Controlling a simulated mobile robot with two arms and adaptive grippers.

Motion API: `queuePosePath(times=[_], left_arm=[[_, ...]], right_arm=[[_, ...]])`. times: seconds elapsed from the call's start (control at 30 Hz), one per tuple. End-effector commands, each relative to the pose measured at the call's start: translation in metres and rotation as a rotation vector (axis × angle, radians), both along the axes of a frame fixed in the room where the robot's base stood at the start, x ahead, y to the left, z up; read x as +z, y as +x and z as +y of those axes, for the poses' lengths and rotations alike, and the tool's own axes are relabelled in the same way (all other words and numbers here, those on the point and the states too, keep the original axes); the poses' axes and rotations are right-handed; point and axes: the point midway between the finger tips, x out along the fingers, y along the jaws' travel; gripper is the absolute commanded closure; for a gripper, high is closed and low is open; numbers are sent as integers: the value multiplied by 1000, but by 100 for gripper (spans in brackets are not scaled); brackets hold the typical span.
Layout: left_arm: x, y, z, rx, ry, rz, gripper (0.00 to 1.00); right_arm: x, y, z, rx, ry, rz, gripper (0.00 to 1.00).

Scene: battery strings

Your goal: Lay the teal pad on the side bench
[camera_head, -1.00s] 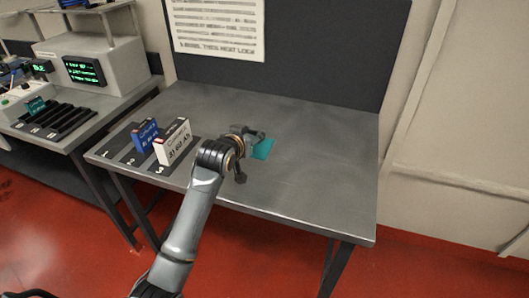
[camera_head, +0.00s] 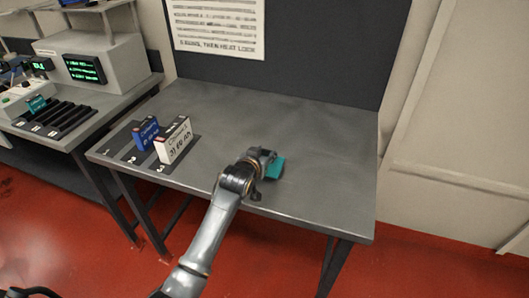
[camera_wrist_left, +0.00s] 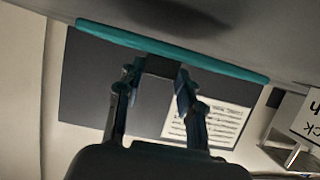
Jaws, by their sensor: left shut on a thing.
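The teal pad (camera_head: 276,168) is at the middle of the grey metal bench (camera_head: 310,125) in the head view. My left gripper (camera_head: 266,157) is shut on its left side. In the left wrist view the pad (camera_wrist_left: 215,68) shows nearly edge-on as a long teal strip, with the fingers (camera_wrist_left: 158,75) at its edge. The bench surface (camera_wrist_left: 270,25) lies close along the pad in that view. I cannot tell whether the pad touches the bench. My right gripper is not in view.
Another bench at far left carries a device with a green-lit screen (camera_head: 84,69) and a black slotted rack (camera_head: 62,117). The bench's right side is clear.

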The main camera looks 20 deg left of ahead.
Motion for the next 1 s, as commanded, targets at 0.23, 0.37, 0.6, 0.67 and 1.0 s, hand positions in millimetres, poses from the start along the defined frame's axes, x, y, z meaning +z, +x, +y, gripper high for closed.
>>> queuePosePath(times=[0.23,0.37,0.6,0.67,1.0], left_arm=[[-9,0,0,0,0,1,95],[-11,0,0,0,0,0,95],[-11,0,0,0,0,1,40],[-11,0,0,0,0,1,40],[6,0,0,0,0,-3,40]], right_arm=[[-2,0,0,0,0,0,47],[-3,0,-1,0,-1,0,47],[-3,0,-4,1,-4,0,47],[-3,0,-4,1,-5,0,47],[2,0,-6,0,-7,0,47]])
